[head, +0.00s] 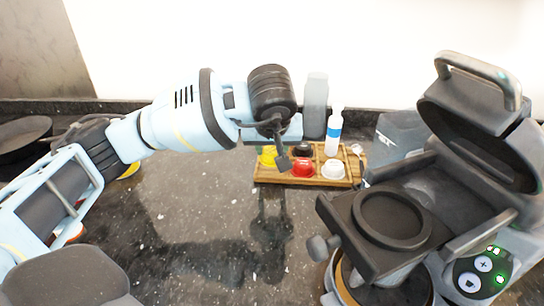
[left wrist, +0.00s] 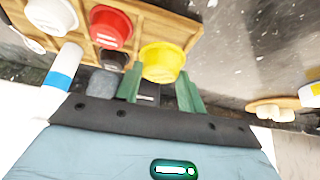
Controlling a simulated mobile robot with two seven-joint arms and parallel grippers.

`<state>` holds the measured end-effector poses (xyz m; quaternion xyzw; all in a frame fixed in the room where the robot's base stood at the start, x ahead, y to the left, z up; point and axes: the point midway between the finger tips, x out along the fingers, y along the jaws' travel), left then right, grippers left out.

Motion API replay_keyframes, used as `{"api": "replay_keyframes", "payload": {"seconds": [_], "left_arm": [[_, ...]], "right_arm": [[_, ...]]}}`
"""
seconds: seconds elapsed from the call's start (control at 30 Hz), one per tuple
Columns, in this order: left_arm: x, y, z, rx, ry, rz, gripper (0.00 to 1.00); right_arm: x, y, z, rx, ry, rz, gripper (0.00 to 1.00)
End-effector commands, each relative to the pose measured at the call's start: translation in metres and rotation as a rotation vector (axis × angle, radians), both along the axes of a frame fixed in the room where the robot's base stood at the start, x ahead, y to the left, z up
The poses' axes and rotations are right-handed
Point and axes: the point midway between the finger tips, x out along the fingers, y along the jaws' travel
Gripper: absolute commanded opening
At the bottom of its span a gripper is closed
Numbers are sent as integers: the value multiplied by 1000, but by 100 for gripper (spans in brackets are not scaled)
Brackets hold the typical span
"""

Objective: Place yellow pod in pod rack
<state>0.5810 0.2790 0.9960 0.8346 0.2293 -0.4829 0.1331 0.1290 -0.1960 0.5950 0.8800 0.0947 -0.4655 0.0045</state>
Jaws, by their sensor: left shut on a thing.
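The yellow pod (head: 266,157) is at the left end of the wooden pod rack (head: 317,183), in the back row. In the left wrist view the yellow pod (left wrist: 162,62) sits between the two green fingertips of my left gripper (left wrist: 160,85), which is shut on it. It overlaps the corner of the rack (left wrist: 160,20) there; I cannot tell whether it is seated or just above. In the head view my left gripper (head: 281,157) reaches down over the rack. Red (head: 302,167), white (head: 333,169) and black (head: 303,150) pods stand in the rack. My right gripper is not in view.
A blue-labelled white bottle (head: 333,135) and a grey bottle (head: 315,105) stand behind the rack. A dark machine (head: 455,185) with a raised, handled lid stands at the right. A dark pan (head: 20,138) is at the far left. The counter before the rack is clear.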

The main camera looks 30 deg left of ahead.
Motion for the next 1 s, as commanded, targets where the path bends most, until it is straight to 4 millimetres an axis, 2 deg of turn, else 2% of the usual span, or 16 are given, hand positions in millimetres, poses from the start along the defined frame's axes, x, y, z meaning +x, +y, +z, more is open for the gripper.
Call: {"api": "replay_keyframes", "payload": {"seconds": [0.17, 0.43, 0.83, 0.87, 1.0], "left_arm": [[7, 3, 0, 0, -1, 2, 14], [7, 4, -35, 1, 0, 0, 14], [7, 4, -40, 1, 0, 0, 14], [7, 4, -39, 1, 0, 0, 43], [7, 4, -39, 1, 0, 0, 58]], "right_arm": [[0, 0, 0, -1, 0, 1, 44], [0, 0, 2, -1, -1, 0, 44], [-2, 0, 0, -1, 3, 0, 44], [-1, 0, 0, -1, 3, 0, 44], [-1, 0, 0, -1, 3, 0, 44]]}}
